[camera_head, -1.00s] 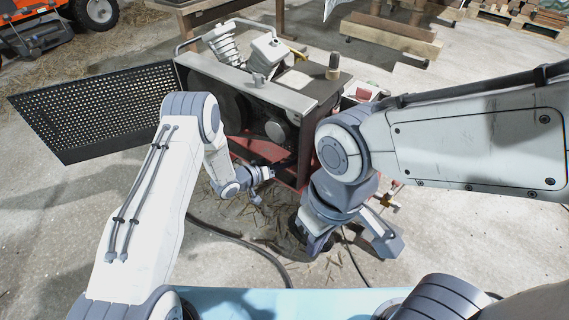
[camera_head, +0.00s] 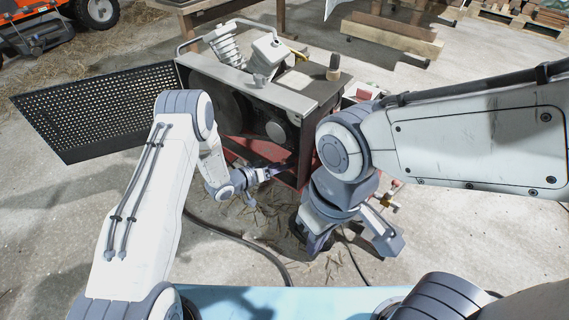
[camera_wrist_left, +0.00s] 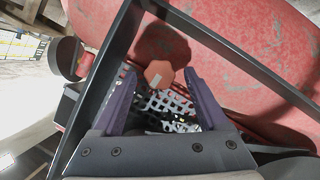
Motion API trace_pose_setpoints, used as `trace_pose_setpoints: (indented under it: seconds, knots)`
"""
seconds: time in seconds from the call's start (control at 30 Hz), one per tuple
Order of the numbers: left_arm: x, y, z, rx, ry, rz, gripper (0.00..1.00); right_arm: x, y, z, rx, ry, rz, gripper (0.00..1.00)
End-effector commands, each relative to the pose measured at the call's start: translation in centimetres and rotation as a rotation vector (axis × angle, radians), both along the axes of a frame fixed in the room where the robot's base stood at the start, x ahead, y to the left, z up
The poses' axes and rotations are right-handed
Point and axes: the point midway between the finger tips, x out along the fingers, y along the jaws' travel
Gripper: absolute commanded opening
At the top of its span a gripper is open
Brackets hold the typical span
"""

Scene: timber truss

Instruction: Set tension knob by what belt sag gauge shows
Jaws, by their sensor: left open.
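In the left wrist view, a red eight-sided knob (camera_wrist_left: 158,72) with a small pale mark shows between the spread purple fingers of my left gripper (camera_wrist_left: 160,84). The gripper is open; I cannot tell how far beyond the fingertips the knob is. In the head view, my left gripper (camera_head: 273,172) is at the low front of the red belt-drive machine (camera_head: 262,148); the knob cannot be made out there. No readable sag gauge shows, and my right arm hides the machine's right part.
The perforated guard (camera_head: 95,108) stands swung out at the machine's left. A dark cable or hose (camera_head: 240,245) crosses the floor in front. Straw lies around it. Timber beams (camera_head: 395,38) are behind, and an orange vehicle (camera_head: 35,30) is at the far left.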

Motion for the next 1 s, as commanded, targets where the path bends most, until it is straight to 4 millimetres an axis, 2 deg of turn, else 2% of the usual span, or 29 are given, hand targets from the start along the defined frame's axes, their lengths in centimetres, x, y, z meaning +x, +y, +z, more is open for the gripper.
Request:
trace_pose_setpoints:
  seconds: [0.1,0.4,0.6,1.0]
  knots:
    - [-1.5,2.0,1.2,0.0,0.004,0.006,0.76,0.0,0.0,1.4,0.0,0.0,0.0,0.0]
    - [-4.7,5.5,2.5,-0.001,0.003,0.004,0.76,0.0,0.0,2.9,0.0,0.0,0.0,0.0]
    - [-5.3,6.1,2.7,0.0,0.001,0.001,0.76,0.0,0.0,3.0,0.0,0.0,0.0,0.0]
    - [-5.3,6.1,2.6,0.0,0.002,0.001,0.76,0.0,0.0,3.0,0.0,0.0,0.0,0.0]
